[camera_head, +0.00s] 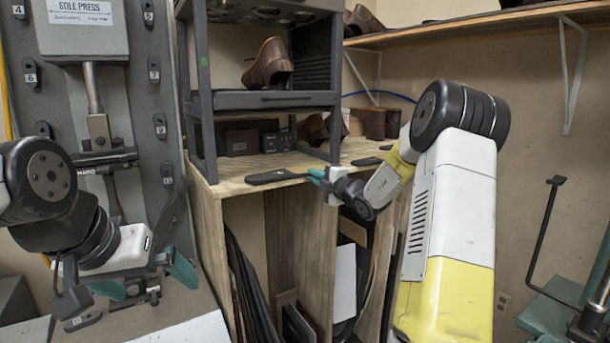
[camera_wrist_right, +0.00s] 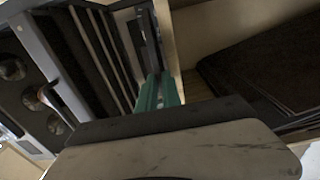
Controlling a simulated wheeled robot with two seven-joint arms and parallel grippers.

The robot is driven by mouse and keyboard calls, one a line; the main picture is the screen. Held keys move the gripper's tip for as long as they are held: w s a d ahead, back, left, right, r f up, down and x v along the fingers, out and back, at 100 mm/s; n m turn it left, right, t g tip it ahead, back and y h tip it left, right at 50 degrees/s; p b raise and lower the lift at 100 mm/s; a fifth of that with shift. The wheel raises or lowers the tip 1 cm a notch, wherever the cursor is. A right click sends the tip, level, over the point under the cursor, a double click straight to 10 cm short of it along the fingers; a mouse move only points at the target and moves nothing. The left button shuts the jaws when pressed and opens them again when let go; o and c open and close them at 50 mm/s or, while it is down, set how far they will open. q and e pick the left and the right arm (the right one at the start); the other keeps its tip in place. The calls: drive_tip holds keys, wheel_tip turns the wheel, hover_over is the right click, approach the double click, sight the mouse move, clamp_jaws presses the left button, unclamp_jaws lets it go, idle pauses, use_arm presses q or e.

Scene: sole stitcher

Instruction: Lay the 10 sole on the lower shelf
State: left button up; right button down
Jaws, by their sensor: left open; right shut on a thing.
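My right gripper (camera_head: 322,176) is shut on a dark flat sole (camera_head: 274,176), which reaches left from the fingers at the front edge of the wooden bench top. Whether the sole touches the wood I cannot tell. A dark rack stands on the bench, with a lower shelf (camera_head: 265,99) bearing a brown boot (camera_head: 268,65). My left gripper (camera_head: 146,281) is open and empty at the lower left.
The wooden bench (camera_head: 208,200) has upright dark sheets in its bays. Another dark sole (camera_head: 367,161) lies on its top, right of the rack leg. Small dark boxes (camera_head: 243,142) stand under the rack. A numbered grey panel (camera_head: 150,60) and press (camera_head: 82,25) are at left.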

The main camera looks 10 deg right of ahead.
drive_tip(key=shift+f, duration=0.2)
drive_tip(key=c, duration=1.5)
unclamp_jaws()
drive_tip(key=shift+o, duration=0.2)
